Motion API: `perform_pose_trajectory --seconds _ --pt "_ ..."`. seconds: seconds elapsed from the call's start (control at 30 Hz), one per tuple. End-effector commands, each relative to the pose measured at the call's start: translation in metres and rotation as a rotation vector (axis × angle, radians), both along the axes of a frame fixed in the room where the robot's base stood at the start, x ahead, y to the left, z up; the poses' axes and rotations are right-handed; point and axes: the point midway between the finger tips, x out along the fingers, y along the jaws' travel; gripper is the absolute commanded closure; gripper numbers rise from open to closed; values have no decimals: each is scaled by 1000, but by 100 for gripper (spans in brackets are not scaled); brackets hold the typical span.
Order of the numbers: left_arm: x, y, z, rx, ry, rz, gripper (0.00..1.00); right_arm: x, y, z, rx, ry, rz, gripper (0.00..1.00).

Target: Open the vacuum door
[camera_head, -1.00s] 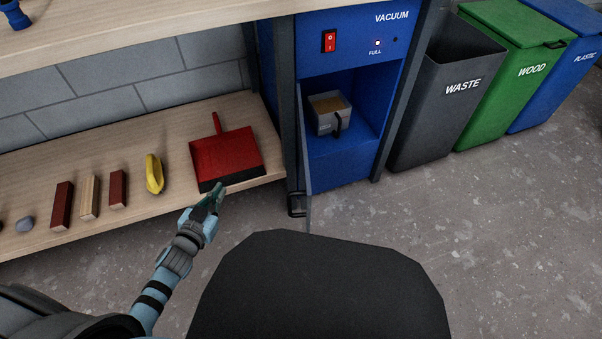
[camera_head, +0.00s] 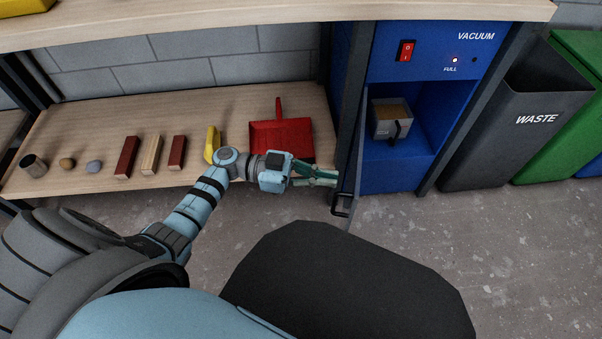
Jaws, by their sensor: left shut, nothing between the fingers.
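The blue vacuum cabinet (camera_head: 427,55) stands right of the bench shelf, with a red switch (camera_head: 406,51) and a lit FULL light (camera_head: 455,60). Its door (camera_head: 352,160) stands open, swung out on the left side and seen nearly edge-on, with a dark handle (camera_head: 342,205) low on it. Inside the compartment sits a grey bin (camera_head: 389,122) with brown contents and a dark handle. My left gripper (camera_head: 335,178) is shut and empty, its fingertips close to the left face of the door; I cannot tell if they touch. My right gripper is not in view.
On the low shelf (camera_head: 70,128) lie a red dustpan (camera_head: 283,138), a yellow object (camera_head: 212,143), several battens (camera_head: 151,154), small stones and a cup (camera_head: 33,163). A waste bin (camera_head: 510,130) and a green bin (camera_head: 578,120) stand at right. Floor before the cabinet is clear.

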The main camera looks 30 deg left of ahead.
Motion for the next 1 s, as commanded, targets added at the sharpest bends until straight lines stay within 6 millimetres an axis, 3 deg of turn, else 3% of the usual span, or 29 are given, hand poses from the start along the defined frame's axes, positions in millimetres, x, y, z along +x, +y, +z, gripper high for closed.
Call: perform_pose_trajectory --seconds 0.23,0.67,1.0 --pt "8 -30 -1 -3 -2 0 100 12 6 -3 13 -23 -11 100" --pt "9 -34 1 -2 -1 6 100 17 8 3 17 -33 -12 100" --pt "20 -79 8 -8 2 150 100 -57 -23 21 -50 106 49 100"
